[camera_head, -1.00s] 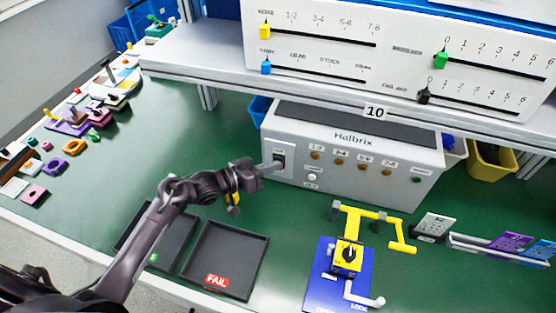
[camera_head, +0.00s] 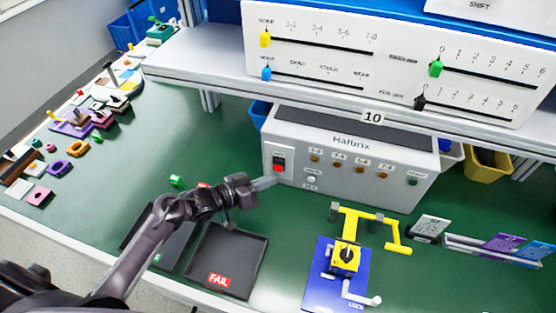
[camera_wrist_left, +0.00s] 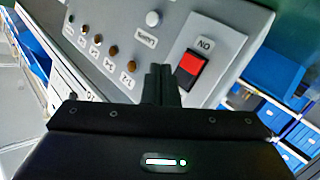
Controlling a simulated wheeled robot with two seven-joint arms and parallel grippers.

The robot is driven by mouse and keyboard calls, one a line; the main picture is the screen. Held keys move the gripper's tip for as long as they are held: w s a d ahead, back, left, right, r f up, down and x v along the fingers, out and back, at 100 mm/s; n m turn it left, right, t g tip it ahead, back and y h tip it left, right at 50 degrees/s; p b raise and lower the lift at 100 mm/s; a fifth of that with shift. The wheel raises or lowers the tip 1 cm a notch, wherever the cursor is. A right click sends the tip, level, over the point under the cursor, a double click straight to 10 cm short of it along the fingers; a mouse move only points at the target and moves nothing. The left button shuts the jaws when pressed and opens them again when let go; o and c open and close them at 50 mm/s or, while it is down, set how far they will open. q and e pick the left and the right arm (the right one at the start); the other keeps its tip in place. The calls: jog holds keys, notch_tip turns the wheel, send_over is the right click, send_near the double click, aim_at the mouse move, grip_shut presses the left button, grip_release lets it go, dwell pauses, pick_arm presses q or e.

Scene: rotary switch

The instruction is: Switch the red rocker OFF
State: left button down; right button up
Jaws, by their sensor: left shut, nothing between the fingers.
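The red rocker (camera_head: 279,165) sits in a light plate at the left end of the Halbrix box's front panel. It also shows in the left wrist view (camera_wrist_left: 189,64), with its red face by the label reading ON and a dark part at the other end. My left gripper (camera_head: 274,182) is shut and empty, with its tips just below the rocker in the head view. In the left wrist view the closed fingers (camera_wrist_left: 161,80) point at the panel beside the rocker, apparently apart from it. My right gripper is not in view.
The Halbrix box (camera_head: 345,150) also carries a row of small knobs and a white button (camera_head: 311,180). A shelf edge (camera_head: 330,110) overhangs it. A black FAIL tray (camera_head: 232,255) lies below my left arm.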

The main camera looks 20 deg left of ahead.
pick_arm(q)
jog(key=s+p, duration=0.1)
jog(key=s, duration=0.1)
jog(key=shift+s+f, duration=0.15)
jog(key=shift+s, duration=0.15)
dwell(0.3)
